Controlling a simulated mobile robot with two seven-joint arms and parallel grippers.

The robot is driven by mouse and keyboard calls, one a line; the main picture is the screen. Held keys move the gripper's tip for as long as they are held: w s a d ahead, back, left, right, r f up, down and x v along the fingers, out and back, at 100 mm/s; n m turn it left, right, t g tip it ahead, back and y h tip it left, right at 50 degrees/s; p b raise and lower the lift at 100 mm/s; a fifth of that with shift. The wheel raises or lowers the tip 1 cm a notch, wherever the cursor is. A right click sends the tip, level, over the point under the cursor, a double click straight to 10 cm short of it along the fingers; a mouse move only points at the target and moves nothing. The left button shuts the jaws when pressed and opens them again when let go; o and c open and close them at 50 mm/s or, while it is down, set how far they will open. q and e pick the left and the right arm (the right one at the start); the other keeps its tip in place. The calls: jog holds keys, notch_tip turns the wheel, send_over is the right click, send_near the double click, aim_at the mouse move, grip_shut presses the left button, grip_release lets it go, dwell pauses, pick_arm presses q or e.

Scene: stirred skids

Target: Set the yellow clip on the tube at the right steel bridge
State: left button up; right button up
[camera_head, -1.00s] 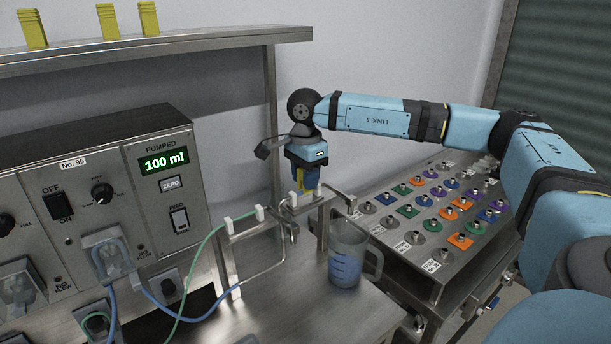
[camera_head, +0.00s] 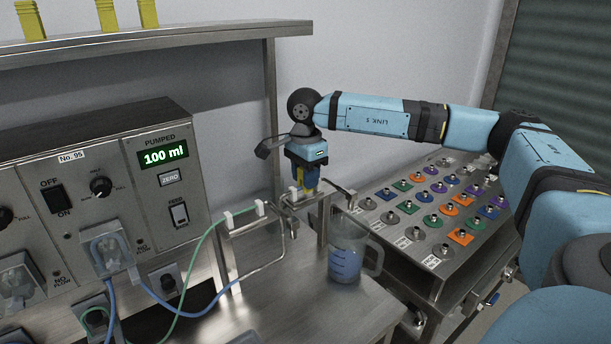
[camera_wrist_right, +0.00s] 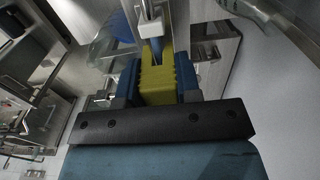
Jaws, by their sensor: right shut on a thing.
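My right gripper (camera_head: 307,188) is shut on a yellow clip (camera_wrist_right: 157,82), whose ribbed side shows between the blue fingers in the right wrist view. In the head view the gripper points down, low over the right steel bridge (camera_head: 322,222). One white holder (camera_head: 292,198) of this bridge shows left of the fingers; the fingers cover the bridge's far part. In the wrist view a steel bar with a white piece (camera_wrist_right: 150,28) and a bluish tube part (camera_wrist_right: 157,50) reach the clip. I cannot tell whether the clip is around the tube. My left gripper is not in view.
A measuring jug (camera_head: 346,255) with blue liquid stands right of the bridge. The left steel bridge (camera_head: 230,255) carries a green tube (camera_head: 208,240). A pump panel (camera_head: 120,190) reads 100 ml. Yellow clips (camera_head: 107,16) stand on the shelf. A rack of coloured fittings (camera_head: 400,245) is at right.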

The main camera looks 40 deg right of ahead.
jog(key=shift+f+b, duration=0.4)
jog(key=shift+f, duration=0.3)
dwell(0.7)
jog(key=o, duration=0.9)
notch_tip(320, 180, up, 14)
jog(key=shift+f, duration=0.1)
jog(key=shift+a, duration=0.1)
